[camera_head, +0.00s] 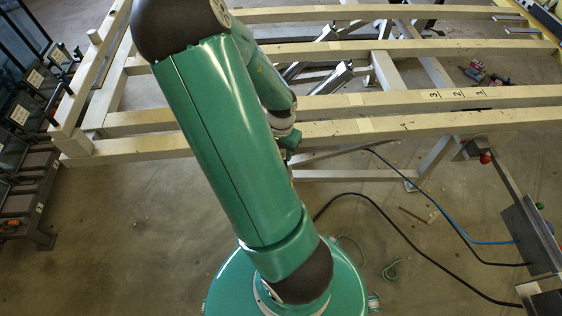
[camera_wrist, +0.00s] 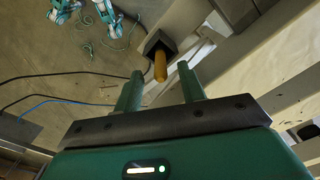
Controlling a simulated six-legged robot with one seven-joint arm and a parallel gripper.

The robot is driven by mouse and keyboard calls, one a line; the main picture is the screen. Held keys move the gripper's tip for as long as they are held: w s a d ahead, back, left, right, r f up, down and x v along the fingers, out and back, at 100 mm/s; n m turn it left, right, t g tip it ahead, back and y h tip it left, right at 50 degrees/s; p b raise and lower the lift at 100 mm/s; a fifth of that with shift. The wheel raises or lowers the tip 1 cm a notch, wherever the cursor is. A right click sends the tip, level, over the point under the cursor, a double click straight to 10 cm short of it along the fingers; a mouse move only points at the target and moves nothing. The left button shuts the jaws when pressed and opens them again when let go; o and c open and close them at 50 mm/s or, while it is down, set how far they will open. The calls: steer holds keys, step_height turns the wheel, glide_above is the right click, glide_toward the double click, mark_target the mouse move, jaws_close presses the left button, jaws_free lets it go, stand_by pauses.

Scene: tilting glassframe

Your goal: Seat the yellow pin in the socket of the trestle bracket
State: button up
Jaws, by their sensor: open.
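The yellow pin (camera_wrist: 160,67) shows in the wrist view as a short yellow-orange rod. Its far end meets a dark, square-faced block (camera_wrist: 155,42) on the side of a pale beam, which looks like the bracket with the socket. I cannot tell how deep the pin sits in it. My gripper (camera_wrist: 160,70) is open, with one green finger on each side of the pin's near end and gaps to both. In the head view my arm covers this area, and neither pin nor block can be made out.
The pale trestle frame (camera_head: 420,128) has long beams across the upper head view. Black and blue cables (camera_head: 470,241) lie on the concrete floor. Racks (camera_head: 30,150) stand at left, a metal panel (camera_head: 530,238) at right. Red tools (camera_head: 475,70) lie beyond the beams.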

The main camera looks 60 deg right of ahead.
step_height(320, 180, down, 4)
steer(key=shift+d+r, duration=0.1)
jaws_close()
